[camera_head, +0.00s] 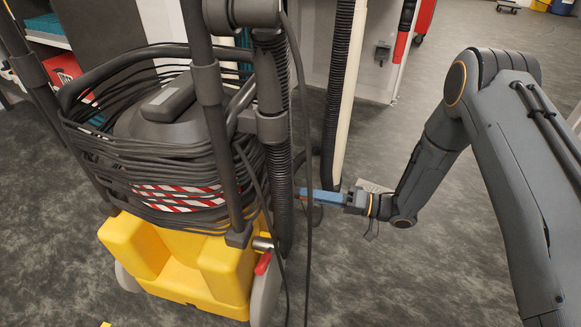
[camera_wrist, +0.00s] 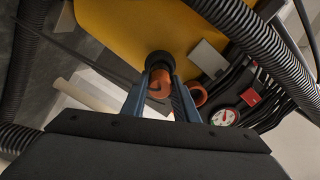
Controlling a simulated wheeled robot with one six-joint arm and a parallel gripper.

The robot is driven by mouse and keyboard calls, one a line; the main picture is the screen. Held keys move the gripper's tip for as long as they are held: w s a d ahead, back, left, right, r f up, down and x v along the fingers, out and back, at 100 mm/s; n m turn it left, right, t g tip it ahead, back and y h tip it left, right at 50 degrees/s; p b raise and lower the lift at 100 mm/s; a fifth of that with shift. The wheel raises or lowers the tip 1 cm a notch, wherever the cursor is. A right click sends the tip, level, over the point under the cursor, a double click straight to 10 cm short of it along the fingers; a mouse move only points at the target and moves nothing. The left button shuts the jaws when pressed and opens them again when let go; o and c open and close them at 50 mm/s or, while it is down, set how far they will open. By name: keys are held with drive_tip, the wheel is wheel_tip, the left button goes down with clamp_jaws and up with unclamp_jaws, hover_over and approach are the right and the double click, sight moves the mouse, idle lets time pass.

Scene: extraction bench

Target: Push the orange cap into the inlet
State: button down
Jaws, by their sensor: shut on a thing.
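The orange cap (camera_wrist: 159,84) is between the two blue fingers of my gripper (camera_wrist: 158,92), which are shut on it in the wrist view. Right behind the cap is a dark round inlet (camera_wrist: 159,59) on the yellow tank (camera_wrist: 125,28). The cap's far end meets the dark ring in the picture; I cannot tell how deep it sits. In the head view my gripper (camera_head: 312,194) reaches left to the machine behind hanging hoses. The cap and inlet are hidden there.
The yellow machine base (camera_head: 190,265) carries coiled black cable (camera_head: 110,165). A corrugated hose (camera_head: 280,165) and thin cables hang close to my fingers. In the wrist view, a second orange ring (camera_wrist: 198,96) and a gauge (camera_wrist: 224,117) are right of the cap. Floor at right is open.

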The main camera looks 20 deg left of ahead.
drive_tip(key=shift+s+a, duration=0.2)
drive_tip(key=shift+a, duration=0.6)
drive_tip(key=shift+s+a, duration=0.15)
drive_tip(key=shift+a, duration=0.65)
drive_tip(key=c, duration=1.3)
unclamp_jaws()
drive_tip(key=shift+d, duration=0.1)
drive_tip(key=w+d+p, duration=0.1)
drive_tip(key=d+p, duration=0.1)
drive_tip(key=d, duration=0.5)
drive_tip(key=shift+w+d, duration=0.2)
drive_tip(key=shift+w, duration=0.1)
